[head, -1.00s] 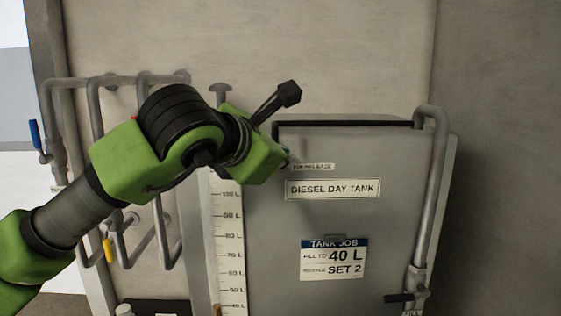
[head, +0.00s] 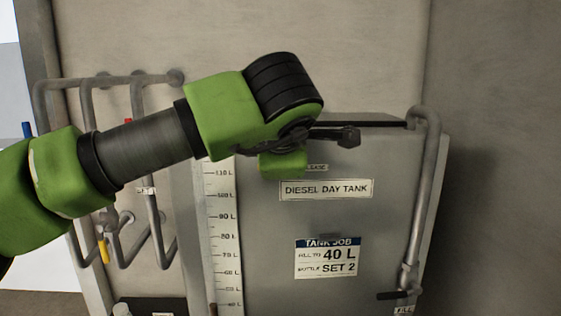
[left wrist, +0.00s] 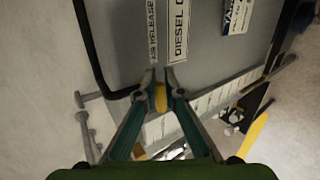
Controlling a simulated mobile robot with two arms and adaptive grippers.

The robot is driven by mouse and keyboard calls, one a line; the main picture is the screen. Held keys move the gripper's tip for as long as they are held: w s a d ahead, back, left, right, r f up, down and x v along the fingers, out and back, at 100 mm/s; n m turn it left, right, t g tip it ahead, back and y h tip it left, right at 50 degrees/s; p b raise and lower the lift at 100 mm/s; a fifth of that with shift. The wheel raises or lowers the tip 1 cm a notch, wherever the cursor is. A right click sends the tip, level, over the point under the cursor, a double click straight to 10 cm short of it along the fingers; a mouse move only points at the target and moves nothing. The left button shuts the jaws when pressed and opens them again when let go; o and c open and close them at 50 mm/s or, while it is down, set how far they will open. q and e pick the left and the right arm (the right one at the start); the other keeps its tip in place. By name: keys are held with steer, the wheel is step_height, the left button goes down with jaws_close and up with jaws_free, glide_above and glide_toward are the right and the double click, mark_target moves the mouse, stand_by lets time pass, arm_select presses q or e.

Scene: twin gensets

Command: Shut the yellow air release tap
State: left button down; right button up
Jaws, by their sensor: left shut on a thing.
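In the left wrist view the yellow air release tap (left wrist: 160,98) is a small yellow lever between my left fingertips. My left gripper (left wrist: 161,82) is shut on it, beside the grey diesel day tank (left wrist: 118,40). The AIR RELEASE label (left wrist: 151,32) lies just beyond the fingertips. The tank (head: 385,190) and part of the label (head: 317,168) show there. My right gripper is not in view.
A bent pipe (head: 432,190) with a dark-handled fill valve (head: 395,295) runs down the tank's right side. A level scale (head: 226,240) stands at its left. Further left are grey pipes with blue (head: 27,130), red and yellow (head: 103,250) handles.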

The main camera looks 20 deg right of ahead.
arm_select(q)
steer(key=shift+f+y, duration=0.15)
steer(key=shift+y, duration=0.15)
stand_by(0.4)
steer(key=c, duration=2.2)
jaws_free()
steer(key=shift+o, duration=0.2)
steer(key=v, duration=1.2)
